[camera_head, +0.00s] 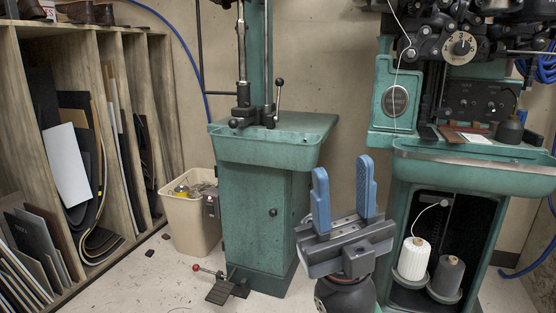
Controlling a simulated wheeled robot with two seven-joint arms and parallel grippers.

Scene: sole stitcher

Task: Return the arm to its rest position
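My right gripper (344,194) shows at the lower middle of the head view, in front of the green machines. Its two blue fingers point up and stand wide apart, with nothing between them. It touches nothing that I can see. My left gripper is not in the view. The green sole stitcher (470,177) stands at the right, with a dial and black mechanism on top. A white thread spool (413,258) and a dark spool (448,275) sit in its open base.
A green machine on a cabinet (262,215) stands behind my gripper, with a foot pedal (222,290) on the floor. A beige bin (190,225) is left of it. A wooden rack (160,120) with sheets fills the left. Some floor is clear at the lower left.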

